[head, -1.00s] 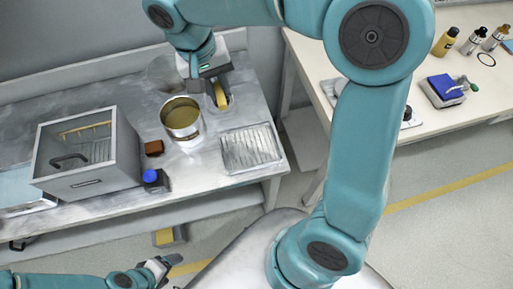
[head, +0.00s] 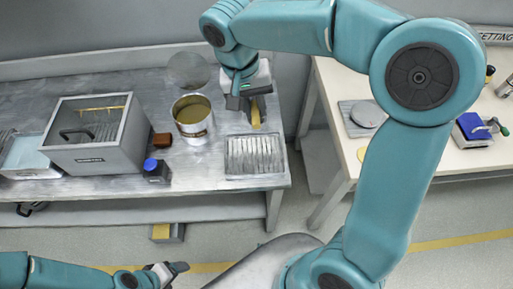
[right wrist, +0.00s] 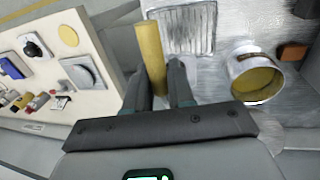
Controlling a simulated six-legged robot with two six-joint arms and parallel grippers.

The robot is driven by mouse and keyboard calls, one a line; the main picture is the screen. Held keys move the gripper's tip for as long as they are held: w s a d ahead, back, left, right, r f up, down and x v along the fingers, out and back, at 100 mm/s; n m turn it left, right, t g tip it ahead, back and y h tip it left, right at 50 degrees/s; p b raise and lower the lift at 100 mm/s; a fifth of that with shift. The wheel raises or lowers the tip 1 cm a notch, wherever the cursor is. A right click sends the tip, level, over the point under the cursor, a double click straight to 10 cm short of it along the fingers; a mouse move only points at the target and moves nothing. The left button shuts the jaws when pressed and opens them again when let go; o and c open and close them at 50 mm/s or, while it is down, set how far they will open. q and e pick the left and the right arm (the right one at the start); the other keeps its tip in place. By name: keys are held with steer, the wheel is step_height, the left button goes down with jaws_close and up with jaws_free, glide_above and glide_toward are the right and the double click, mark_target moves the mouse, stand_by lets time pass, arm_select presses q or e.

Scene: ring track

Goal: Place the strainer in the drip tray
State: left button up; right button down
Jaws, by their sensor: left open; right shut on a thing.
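My right gripper (head: 252,98) is shut on a narrow yellow bar-like piece (head: 256,114), which I take to be part of the strainer; no mesh shows on it. In the right wrist view the yellow piece (right wrist: 151,55) stands between the fingers (right wrist: 163,88). The drip tray (head: 228,171) appears to be the ribbed metal tray at the bench's right end. It also shows in the right wrist view (right wrist: 187,30). The held piece is above the bench, just behind this tray. My left gripper (head: 170,270) is open and empty at the bottom, away from the bench.
A metal can (head: 193,138) with a yellow inside stands left of the tray. A grey disc (head: 188,70) is behind it. A brown block (head: 162,140), a blue-capped bottle (head: 156,172) and a clear-topped box (head: 90,158) are further left. A second table (head: 335,95) stands right, across a gap.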

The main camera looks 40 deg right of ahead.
step_height(320, 180, down, 15)
stand_by(0.3)
steer(key=shift+f+b, duration=0.2)
steer(key=shift+b, duration=0.15)
steer(key=c, duration=1)
jaws_free()
steer(key=shift+o, duration=0.2)
